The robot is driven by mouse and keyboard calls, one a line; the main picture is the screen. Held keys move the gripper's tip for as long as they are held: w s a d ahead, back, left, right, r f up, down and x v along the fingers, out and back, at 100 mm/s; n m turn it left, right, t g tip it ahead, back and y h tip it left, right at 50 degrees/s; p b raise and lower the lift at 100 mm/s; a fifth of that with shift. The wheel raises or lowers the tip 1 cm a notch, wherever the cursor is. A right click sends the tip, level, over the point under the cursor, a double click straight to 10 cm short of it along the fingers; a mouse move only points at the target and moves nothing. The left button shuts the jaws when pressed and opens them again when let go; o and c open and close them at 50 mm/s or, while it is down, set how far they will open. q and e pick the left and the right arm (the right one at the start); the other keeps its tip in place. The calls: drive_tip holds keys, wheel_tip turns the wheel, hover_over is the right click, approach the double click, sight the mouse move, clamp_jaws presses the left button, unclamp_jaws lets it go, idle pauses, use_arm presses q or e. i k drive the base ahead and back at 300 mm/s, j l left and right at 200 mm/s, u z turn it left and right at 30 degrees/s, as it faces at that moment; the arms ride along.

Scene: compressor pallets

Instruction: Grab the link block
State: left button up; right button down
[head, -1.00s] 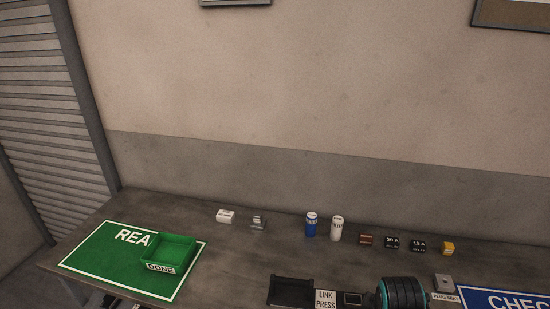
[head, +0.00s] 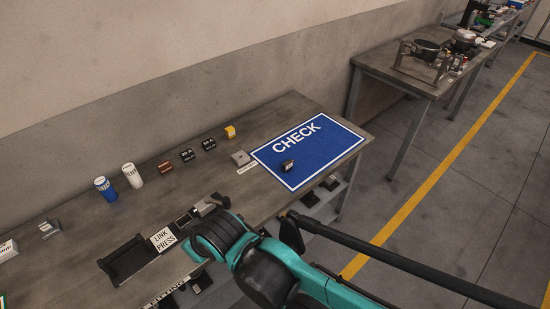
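No block carries a label I can read as link block. Small blocks stand in a row along the back of the bench: a red-brown block (head: 165,167), a black block (head: 187,156), a second black block (head: 209,144) and a yellow block (head: 230,132). A small dark block (head: 288,166) lies on the blue CHECK mat (head: 325,153). The LINK PRESS sign (head: 163,240) stands beside a black tray (head: 128,261) and a small dark fixture (head: 187,219). My teal and black right arm crosses the lower middle, in front of the bench. Neither gripper can be made out.
A blue-and-white can (head: 106,189) and a white can (head: 132,175) stand left of the blocks. A grey metal piece (head: 240,158) sits beside the mat. Another bench (head: 385,60) holds equipment at upper right. The floor with a yellow line (head: 430,184) is clear.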

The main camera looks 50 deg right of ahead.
sight(288, 165)
drive_tip(key=l+z, duration=0.15)
drive_tip(key=z, duration=1.8)
drive_tip(key=i+l+z, duration=0.2)
drive_tip(key=i, duration=0.2)
drive_tip(key=i+l+z, duration=0.1)
drive_tip(key=i+z, duration=0.15)
drive_tip(key=i, duration=0.2)
